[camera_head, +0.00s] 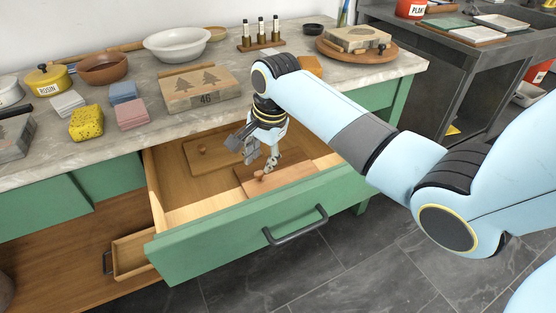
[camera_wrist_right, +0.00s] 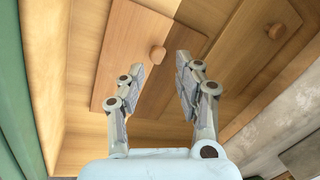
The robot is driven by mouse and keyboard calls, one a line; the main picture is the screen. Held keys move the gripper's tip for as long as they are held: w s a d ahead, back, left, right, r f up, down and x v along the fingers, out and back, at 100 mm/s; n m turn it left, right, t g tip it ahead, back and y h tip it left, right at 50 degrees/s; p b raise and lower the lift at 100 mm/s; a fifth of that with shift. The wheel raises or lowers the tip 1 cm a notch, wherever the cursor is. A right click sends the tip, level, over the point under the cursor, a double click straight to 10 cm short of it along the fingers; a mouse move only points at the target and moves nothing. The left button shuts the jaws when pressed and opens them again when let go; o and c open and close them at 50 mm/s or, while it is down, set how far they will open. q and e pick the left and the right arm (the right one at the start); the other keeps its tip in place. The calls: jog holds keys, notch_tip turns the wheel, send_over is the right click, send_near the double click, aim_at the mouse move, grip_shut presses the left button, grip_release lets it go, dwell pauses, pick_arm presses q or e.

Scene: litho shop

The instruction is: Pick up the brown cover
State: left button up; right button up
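Two flat wooden covers with round knobs lie in the open drawer. The nearer, browner cover (camera_head: 292,172) is by the drawer front, partly hidden by my right gripper (camera_head: 261,163). It also shows in the right wrist view (camera_wrist_right: 122,48), its knob (camera_wrist_right: 157,53) apart from both fingers. My right gripper is open and empty, pointing down above this cover, with the knob roughly in line with the gap between its fingertips (camera_wrist_right: 161,68). The other cover (camera_head: 216,158) lies farther back and left in the drawer. My left gripper is not in view.
The green drawer front (camera_head: 240,228) with a dark handle (camera_head: 296,226) and the wooden side walls surround the covers. The drawer's left front floor is bare.

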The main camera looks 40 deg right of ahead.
aim_at(260, 172)
jog(key=b+x, duration=0.1)
jog(key=x, duration=0.3)
jog(key=shift+d+f, duration=0.1)
jog(key=shift+f, duration=0.35)
jog(key=shift+c, duration=0.3)
grip_shut()
